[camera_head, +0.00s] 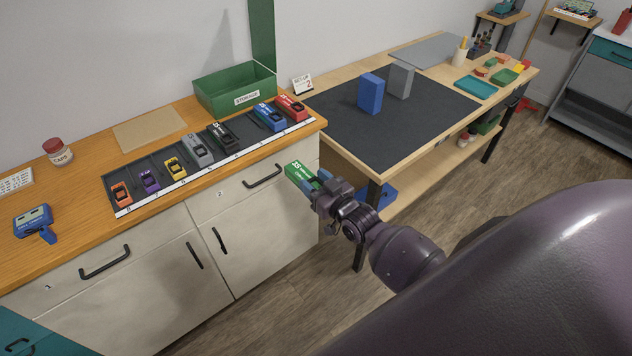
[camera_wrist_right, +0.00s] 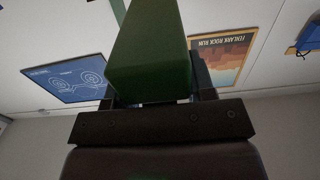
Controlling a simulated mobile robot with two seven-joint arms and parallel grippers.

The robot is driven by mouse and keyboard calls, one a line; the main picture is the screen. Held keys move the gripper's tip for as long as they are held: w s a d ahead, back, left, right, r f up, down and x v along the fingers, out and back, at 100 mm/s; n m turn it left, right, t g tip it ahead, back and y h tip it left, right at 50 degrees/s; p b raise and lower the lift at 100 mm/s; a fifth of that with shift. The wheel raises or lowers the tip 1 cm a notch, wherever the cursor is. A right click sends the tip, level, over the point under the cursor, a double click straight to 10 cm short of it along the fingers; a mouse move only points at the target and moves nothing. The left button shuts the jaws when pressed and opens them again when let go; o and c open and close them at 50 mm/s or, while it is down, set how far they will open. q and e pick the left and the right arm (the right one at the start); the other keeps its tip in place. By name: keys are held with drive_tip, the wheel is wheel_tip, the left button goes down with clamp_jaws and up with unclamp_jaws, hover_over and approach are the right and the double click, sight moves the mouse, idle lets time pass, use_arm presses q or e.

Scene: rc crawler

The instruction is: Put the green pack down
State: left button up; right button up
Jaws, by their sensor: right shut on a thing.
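The green pack (camera_head: 301,176) is a small box with white lettering on its side. My right gripper (camera_head: 318,184) is shut on it and holds it in the air, in front of the wooden counter's right end and near the dark-topped table. In the right wrist view the green pack (camera_wrist_right: 150,55) stands out from between the fingers of my right gripper (camera_wrist_right: 152,95), with wall posters behind it. My left gripper is not in view.
The table with the dark mat (camera_head: 350,132) bears a blue block (camera_head: 370,93) and a grey block (camera_head: 400,80). The mat's front part is clear.

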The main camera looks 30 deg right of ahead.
drive_tip(key=shift+s, duration=0.25)
